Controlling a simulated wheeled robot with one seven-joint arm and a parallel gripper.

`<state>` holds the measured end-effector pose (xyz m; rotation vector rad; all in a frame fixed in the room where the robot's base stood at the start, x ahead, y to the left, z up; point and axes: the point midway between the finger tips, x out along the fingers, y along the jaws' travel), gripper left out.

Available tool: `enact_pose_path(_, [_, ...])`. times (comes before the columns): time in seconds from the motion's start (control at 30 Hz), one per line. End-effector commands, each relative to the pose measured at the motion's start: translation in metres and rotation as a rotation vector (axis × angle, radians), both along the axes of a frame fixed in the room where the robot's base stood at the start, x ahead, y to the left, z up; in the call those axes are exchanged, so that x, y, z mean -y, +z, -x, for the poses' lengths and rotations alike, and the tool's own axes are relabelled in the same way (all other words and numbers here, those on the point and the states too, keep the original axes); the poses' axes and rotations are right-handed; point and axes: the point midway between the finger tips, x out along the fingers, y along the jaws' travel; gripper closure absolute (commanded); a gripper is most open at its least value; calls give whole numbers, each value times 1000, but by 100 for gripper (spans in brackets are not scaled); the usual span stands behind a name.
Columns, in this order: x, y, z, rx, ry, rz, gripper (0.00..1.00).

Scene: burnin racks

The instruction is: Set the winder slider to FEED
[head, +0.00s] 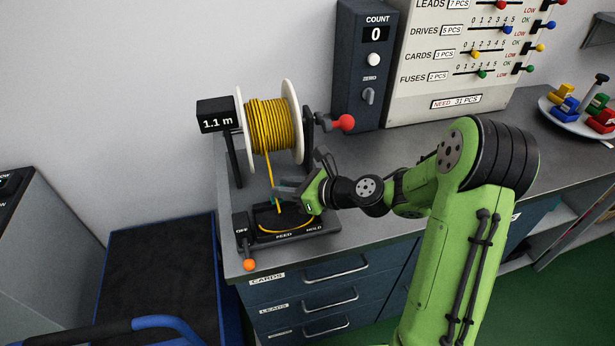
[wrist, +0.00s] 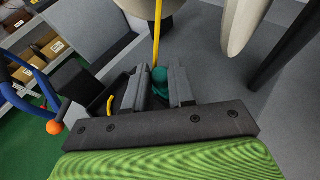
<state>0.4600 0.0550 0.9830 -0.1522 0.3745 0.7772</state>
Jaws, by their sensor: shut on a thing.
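The winder's black base (head: 325,229) stands at the counter's front left, with FEED and HOLD lettered along its front edge and OFF at its left end. A teal knob (wrist: 160,78), which looks like the slider's, sits between my gripper's fingers (wrist: 155,88). In the head view my gripper (head: 279,193) reaches in from the right over the base and mostly hides this knob. I cannot tell which label the knob lines up with. A yellow wire (head: 269,172) runs down from the spool (head: 268,125) past the fingers to the base.
An orange-ball lever (head: 249,264) stands at the base's front left, by OFF. A red-ball crank (head: 346,122) sticks out right of the spool. A display (head: 216,115) reads 1.1 m. Behind are a count box (head: 363,75) reading 0 and a slider board (head: 425,100). Drawers (head: 320,292) lie below.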

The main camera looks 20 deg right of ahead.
Motion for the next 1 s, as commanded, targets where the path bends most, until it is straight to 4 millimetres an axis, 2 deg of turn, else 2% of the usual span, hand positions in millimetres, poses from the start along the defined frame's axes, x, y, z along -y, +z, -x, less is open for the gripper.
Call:
enact_pose_path(0.1, [-11,1,1,0,0,1,100])
enact_pose_path(0.37, [-14,0,1,1,4,0,100])
enact_pose_path(0.4, [-14,0,1,1,4,0,75])
enact_pose_path(0.57, [-13,0,1,1,3,0,51])
enact_pose_path(0.87, [-10,1,2,2,-2,2,51])
enact_pose_path(1.0, [7,11,16,1,-8,4,51])
